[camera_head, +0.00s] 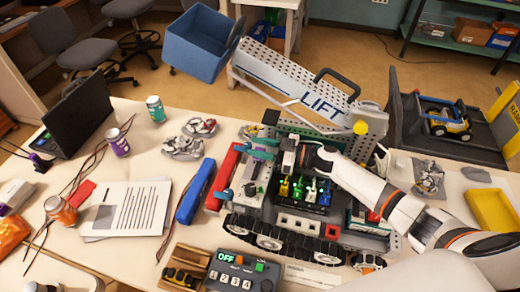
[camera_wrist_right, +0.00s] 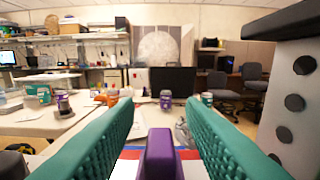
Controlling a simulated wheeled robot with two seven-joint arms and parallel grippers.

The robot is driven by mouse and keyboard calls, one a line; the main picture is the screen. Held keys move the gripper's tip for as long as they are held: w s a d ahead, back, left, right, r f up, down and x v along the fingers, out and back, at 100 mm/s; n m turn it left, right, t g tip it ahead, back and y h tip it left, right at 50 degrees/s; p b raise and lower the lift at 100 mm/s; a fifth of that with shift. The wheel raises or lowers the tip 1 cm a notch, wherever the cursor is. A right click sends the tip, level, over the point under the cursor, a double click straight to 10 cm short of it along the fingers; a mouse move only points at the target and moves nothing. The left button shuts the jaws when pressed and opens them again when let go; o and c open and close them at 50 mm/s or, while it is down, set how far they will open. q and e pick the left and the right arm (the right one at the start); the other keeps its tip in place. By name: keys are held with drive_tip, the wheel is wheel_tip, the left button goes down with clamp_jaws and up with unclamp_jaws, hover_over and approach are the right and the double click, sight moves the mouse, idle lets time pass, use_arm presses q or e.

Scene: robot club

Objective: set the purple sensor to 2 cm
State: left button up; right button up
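The purple sensor (camera_wrist_right: 160,155) shows in the right wrist view, low in the middle between my two teal fingers. In the head view, purple (camera_head: 262,155) shows at the left end of my right gripper, above the grey deck of the tracked robot. My right gripper (camera_wrist_right: 160,105) is open, with a gap on each side of the purple sensor. In the head view, my right gripper (camera_head: 264,148) reaches in from the right and partly hides the sensor. No scale or 2 cm mark can be read. My left gripper is not in view.
The tracked robot (camera_head: 255,232) carries a large LIFT arm (camera_head: 310,92) behind my gripper. A control box (camera_head: 243,268) reading OFF stands in front. A blue bar (camera_head: 195,192) and papers (camera_head: 125,208) lie to the left. A yellow tray (camera_head: 492,212) is at right.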

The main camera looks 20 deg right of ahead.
sight(260, 149)
wheel_tip(260, 149, up, 9)
drive_tip(key=shift+f, duration=0.15)
drive_tip(key=shift+f, duration=0.1)
idle(0.5)
